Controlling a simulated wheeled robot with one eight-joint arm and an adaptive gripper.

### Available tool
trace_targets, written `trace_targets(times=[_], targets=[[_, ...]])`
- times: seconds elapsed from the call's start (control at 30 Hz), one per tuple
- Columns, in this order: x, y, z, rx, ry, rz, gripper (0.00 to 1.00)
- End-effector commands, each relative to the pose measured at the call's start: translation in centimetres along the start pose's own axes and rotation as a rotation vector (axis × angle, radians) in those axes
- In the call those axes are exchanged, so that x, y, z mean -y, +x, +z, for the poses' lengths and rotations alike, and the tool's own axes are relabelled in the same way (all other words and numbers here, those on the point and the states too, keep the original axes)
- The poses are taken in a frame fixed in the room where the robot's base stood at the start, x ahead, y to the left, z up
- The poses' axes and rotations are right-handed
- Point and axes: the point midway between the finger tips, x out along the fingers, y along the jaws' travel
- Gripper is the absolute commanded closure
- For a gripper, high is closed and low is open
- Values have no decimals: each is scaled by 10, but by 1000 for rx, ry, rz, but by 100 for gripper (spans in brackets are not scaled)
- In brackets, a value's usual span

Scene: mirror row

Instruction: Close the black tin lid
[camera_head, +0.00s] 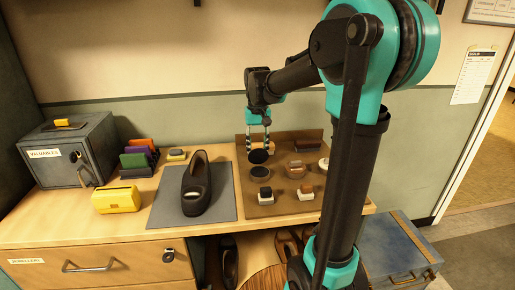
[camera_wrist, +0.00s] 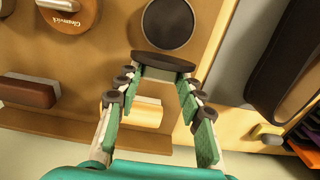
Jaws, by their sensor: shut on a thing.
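A round black lid (camera_head: 259,156) is held between the fingertips of my gripper (camera_head: 258,148), which is shut on it. In the wrist view the lid (camera_wrist: 162,62) shows nearly edge-on across the fingertips. The open round black tin (camera_head: 260,173) stands on the brown tray, just below and in front of the lid in the head view. The wrist view shows the tin (camera_wrist: 168,22) from above, with a dark inside and a thin rim, beyond the lid. The lid is apart from the tin in the wrist view; its exact height above the tray is unclear.
The brown tray (camera_head: 229,142) also holds several brushes and a round labelled tin (camera_wrist: 72,14). A black shoe (camera_head: 196,185) stands on a grey mat (camera_head: 165,207) to the left. Farther left are a yellow block (camera_head: 118,200) and a grey metal box (camera_head: 75,150).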

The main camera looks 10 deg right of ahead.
Motion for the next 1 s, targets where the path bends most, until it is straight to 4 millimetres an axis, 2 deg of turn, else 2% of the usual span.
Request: trace_targets(times=[0.03, 0.1, 0.57, 1.0], targets=[[0, 0, 0, 0, 0, 0, 92], [0, 0, 0, 0, 0, 0, 100], [0, -1, 5, -55, 0, 0, 100], [0, 1, 30, -395, -2, 0, 100]])
